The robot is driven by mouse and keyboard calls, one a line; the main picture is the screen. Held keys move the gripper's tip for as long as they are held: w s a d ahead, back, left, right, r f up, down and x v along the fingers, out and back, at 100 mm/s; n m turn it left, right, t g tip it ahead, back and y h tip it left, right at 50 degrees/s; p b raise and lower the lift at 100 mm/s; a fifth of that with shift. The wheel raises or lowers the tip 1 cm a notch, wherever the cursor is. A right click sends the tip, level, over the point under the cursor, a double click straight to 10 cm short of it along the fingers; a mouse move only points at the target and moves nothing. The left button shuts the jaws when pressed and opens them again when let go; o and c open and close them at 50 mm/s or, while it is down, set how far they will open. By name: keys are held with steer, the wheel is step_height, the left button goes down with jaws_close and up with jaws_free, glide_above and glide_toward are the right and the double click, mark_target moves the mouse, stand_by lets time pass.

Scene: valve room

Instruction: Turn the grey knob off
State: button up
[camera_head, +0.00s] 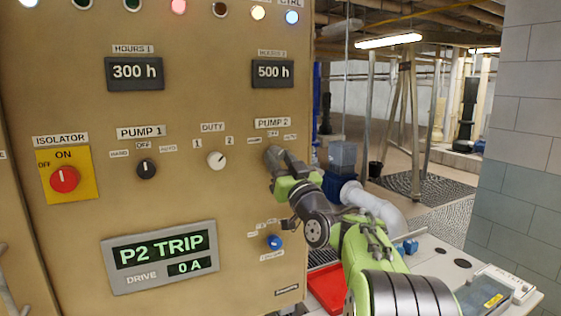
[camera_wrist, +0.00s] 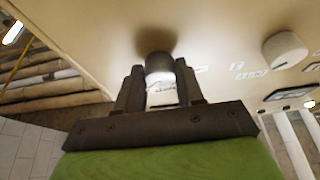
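The grey knob (camera_wrist: 158,66) stands out from the beige panel under the PUMP 2 label (camera_head: 272,123). My gripper (camera_head: 277,160) is at this knob and mostly covers it in the head view. In the wrist view my gripper's two dark fingers (camera_wrist: 160,88) lie on either side of the knob, with no clear gap between them and it. The knob's pointer direction is hard to read. The small position labels above it are partly legible, with OFF in the middle.
A white DUTY knob (camera_head: 216,160) and a black PUMP 1 knob (camera_head: 147,168) are to the left. A small blue knob (camera_head: 274,242) is below. A red isolator switch (camera_head: 65,179) is far left. The display (camera_head: 160,256) reads P2 TRIP. A red tray (camera_head: 328,287) lies at lower right.

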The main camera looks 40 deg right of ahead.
steer(key=c, duration=0.3)
steer(key=shift+c, duration=0.2)
steer(key=shift+f+n+b, duration=0.1)
steer(key=shift+n+b, duration=0.2)
steer(key=shift+b, duration=0.25)
steer(key=shift+f+n+y+b, duration=0.1)
steer(key=shift+n+y+b, duration=0.5)
steer(key=shift+n+b, duration=0.3)
steer(key=shift+d+n+y+b, duration=0.1)
steer(key=shift+n+y+b, duration=0.5)
steer(key=shift+n+b, duration=0.5)
steer(key=n+b, duration=0.1)
steer(key=n+y, duration=0.1)
steer(key=n, duration=0.1)
steer(key=shift+s+d+y+b, duration=0.1)
steer(key=shift+d+y+b, duration=0.05)
steer(key=shift+y+b, duration=0.2)
steer(key=shift+d+r+n+y, duration=0.1)
steer(key=shift+n+y, duration=0.2)
steer(key=shift+n, duration=0.45)
steer(key=shift+a+r+n+y, duration=0.15)
steer(key=shift+n+y, duration=0.1)
steer(key=shift+n, duration=0.55)
steer(key=shift+d+r+n+y, duration=0.15)
steer(key=shift+n+y, duration=0.15)
steer(key=shift+n, duration=0.45)
steer(key=shift+f, duration=0.1)
